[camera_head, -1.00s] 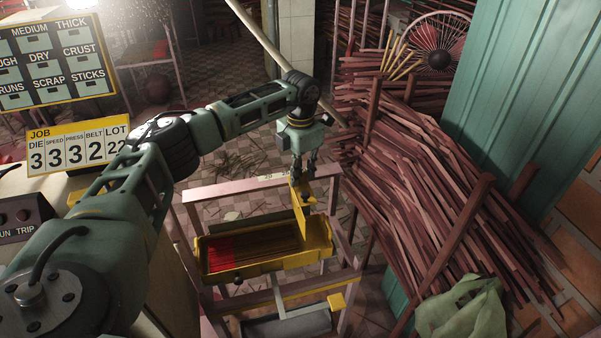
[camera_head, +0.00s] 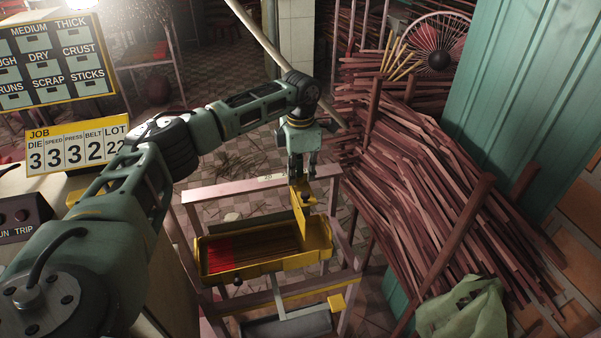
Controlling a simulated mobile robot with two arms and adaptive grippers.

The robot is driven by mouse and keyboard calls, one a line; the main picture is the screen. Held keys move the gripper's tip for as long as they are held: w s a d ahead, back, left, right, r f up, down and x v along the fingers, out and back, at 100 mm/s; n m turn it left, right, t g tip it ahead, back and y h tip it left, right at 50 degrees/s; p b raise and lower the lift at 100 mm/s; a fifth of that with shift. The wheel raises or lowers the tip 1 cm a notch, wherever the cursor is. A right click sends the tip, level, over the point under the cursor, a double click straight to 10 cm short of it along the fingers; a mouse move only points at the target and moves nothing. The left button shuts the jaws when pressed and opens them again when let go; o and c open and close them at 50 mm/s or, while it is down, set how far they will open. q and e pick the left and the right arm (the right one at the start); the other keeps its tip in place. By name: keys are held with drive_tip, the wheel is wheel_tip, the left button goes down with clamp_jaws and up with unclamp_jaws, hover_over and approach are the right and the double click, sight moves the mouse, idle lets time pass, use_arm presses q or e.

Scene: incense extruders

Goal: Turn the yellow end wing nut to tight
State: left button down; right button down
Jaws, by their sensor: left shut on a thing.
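My left gripper (camera_head: 302,178) points down from the arm over the yellow tray (camera_head: 266,266). Its fingers are shut at the top of an upright yellow end plate (camera_head: 302,213), around the spot of the yellow end wing nut. The wing nut itself is mostly hidden between the fingers and too small to make out. The end plate stands across the right part of the tray. Thin dark sticks with red ends (camera_head: 221,253) lie in the tray, left of the plate. My right gripper is out of view.
A pinkish frame (camera_head: 235,188) carries the tray, with its top bar behind the gripper. A grey bin (camera_head: 287,326) is below. Bundled sticks (camera_head: 430,190) are heaped at the right. The job sign (camera_head: 78,147) and a control box (camera_head: 20,217) are at the left.

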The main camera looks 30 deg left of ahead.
use_arm(q)
drive_tip(key=shift+r, duration=0.1)
drive_tip(key=c, duration=1.9)
unclamp_jaws()
drive_tip(key=shift+c, duration=0.2)
wheel_tip(320, 180, up, 12)
